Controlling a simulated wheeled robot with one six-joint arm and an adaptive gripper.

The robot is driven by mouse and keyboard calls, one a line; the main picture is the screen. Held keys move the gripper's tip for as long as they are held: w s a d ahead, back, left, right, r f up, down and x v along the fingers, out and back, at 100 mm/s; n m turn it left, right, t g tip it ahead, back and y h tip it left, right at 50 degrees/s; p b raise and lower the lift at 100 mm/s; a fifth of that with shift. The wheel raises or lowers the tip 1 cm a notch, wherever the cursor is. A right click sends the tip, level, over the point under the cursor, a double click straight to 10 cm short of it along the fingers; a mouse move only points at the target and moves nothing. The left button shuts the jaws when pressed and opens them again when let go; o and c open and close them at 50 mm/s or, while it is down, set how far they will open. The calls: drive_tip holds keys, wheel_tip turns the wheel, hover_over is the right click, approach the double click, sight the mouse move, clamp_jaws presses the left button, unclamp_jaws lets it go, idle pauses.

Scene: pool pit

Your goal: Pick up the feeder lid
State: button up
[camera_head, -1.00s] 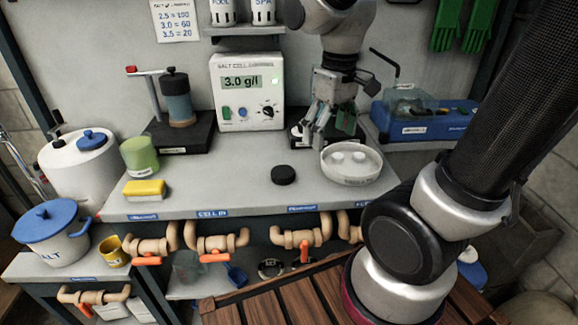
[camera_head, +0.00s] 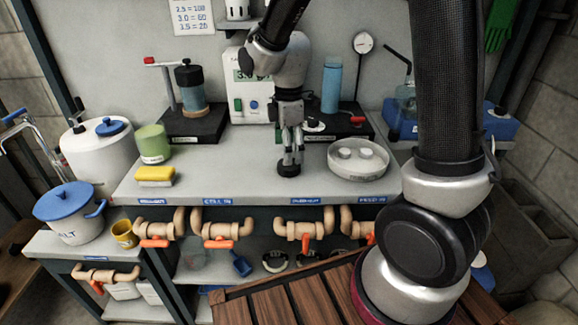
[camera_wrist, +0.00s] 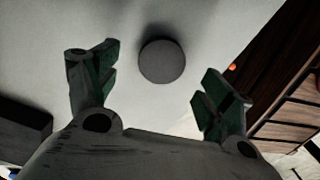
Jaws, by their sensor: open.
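The feeder lid, by its look the small dark round disc (camera_head: 288,171), lies flat on the grey bench top. In the wrist view the disc (camera_wrist: 162,62) lies between and beyond the two fingertips, apart from both. My gripper (camera_head: 290,155) points down just above the disc and partly covers it in the head view. In the wrist view my gripper (camera_wrist: 157,82) has its green-padded fingers wide apart with nothing between them.
A round white dish (camera_head: 358,174) with two pale pucks stands close to the right. A light blue bottle (camera_head: 331,85) stands behind it. A yellow sponge (camera_head: 155,176) and green cup (camera_head: 153,143) are at the left. Pipes with orange valve handles line the front edge.

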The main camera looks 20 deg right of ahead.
sight(289, 167)
wheel_tip(289, 167, down, 4)
drive_tip(key=shift+s+f, duration=0.1)
drive_tip(key=shift+f, duration=0.1)
drive_tip(key=c, duration=1.1)
drive_tip(key=shift+r, duration=0.1)
